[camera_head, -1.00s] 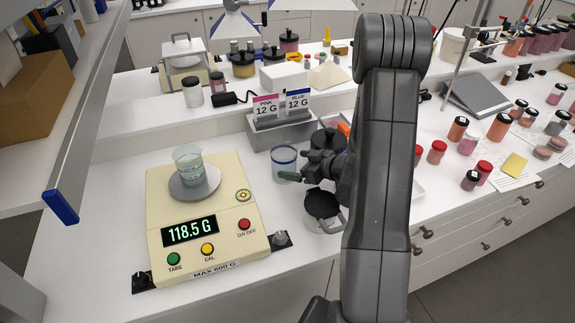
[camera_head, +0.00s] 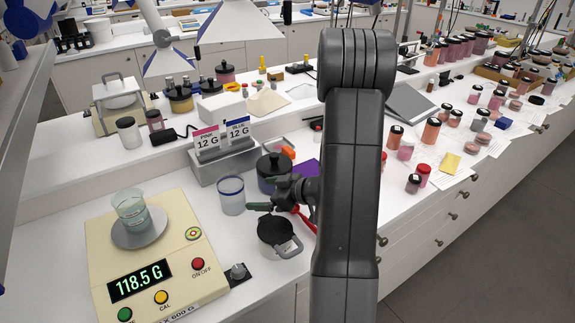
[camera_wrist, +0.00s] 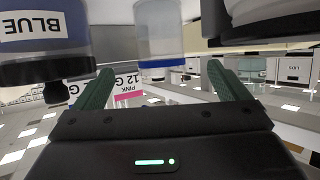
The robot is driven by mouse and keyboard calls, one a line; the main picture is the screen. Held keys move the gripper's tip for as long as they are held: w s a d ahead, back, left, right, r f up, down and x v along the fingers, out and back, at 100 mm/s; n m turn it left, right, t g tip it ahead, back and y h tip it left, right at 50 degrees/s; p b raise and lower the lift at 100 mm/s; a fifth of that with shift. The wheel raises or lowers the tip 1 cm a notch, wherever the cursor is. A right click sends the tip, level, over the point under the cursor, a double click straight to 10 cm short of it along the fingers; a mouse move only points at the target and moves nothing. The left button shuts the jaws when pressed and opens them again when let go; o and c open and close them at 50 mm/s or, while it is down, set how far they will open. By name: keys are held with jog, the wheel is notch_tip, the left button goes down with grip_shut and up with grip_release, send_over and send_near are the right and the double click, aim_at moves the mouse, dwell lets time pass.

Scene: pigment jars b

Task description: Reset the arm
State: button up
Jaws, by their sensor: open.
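My gripper (camera_head: 262,200) is low over the bench, pointing left, its green fingers apart and partly hidden by my arm. In the wrist view, which is upside down, my gripper (camera_wrist: 162,85) holds nothing. A clear blue-rimmed glass (camera_head: 231,195) stands just beyond the fingertips; it also shows in the wrist view (camera_wrist: 160,30). The dark jar (camera_head: 268,184) with a knobbed lid is on the far side of the fingers; the wrist view shows its BLUE label (camera_wrist: 32,22).
The scale (camera_head: 100,262) at left reads 118.5 G and carries a beaker (camera_head: 132,213) of pale liquid. A holder (camera_head: 225,165) with PINK and BLUE 12 G cards stands behind the glass. Several pigment jars (camera_head: 422,171) stand to the right of my arm.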

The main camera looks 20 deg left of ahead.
aim_at(233, 192)
jog(key=p+x, duration=0.1)
jog(key=x, duration=1.1)
jog(key=shift+a+f+p, duration=0.15)
jog(key=shift+p, duration=0.2)
jog(key=shift+r, duration=0.65)
